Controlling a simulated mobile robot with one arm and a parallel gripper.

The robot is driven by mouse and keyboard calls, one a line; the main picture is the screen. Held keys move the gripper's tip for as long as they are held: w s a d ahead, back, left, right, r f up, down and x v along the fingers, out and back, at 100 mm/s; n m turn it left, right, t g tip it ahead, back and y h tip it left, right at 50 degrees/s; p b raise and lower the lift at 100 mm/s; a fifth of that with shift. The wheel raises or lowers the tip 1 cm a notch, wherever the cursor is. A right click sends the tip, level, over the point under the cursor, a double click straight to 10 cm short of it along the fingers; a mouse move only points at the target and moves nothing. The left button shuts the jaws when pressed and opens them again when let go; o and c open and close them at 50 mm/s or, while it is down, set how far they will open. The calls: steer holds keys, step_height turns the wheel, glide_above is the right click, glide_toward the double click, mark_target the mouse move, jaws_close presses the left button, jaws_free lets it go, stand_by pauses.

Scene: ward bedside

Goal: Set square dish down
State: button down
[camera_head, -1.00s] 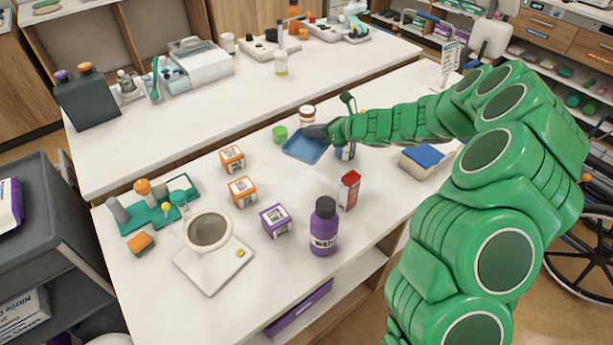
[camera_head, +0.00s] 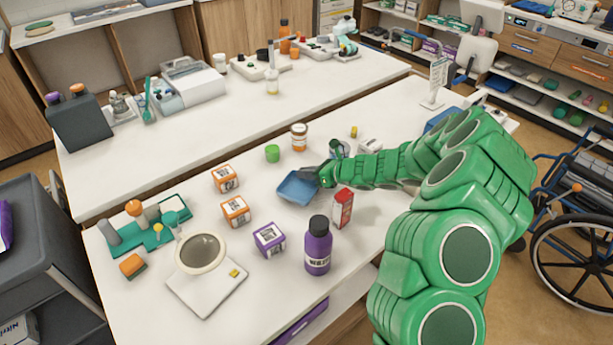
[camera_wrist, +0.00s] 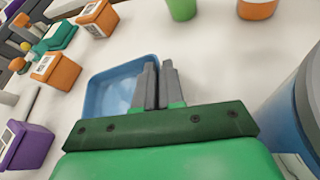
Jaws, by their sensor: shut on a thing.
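The blue square dish (camera_head: 296,188) is near the middle of the white table (camera_head: 330,285). It also shows in the wrist view (camera_wrist: 107,92), left of and under the finger tips. My gripper (camera_head: 317,176) is at the dish's right side, its grey fingers (camera_wrist: 157,85) shut on the rim. The dish looks roughly level. Whether its underside touches the table cannot be told. My green palm hides the near part of the dish in the wrist view.
An orange-labelled box (camera_head: 235,211), a purple box (camera_head: 269,239), a purple bottle (camera_head: 317,247) and a red carton (camera_head: 342,208) stand close in front. A green cup (camera_head: 272,153) and a pill bottle (camera_head: 299,137) stand behind.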

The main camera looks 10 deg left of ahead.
steer(key=shift+f, duration=0.7)
steer(key=shift+f, duration=0.1)
steer(key=c, duration=1.2)
jaws_free()
steer(key=shift+c, duration=0.2)
steer(key=shift+v, duration=6.05)
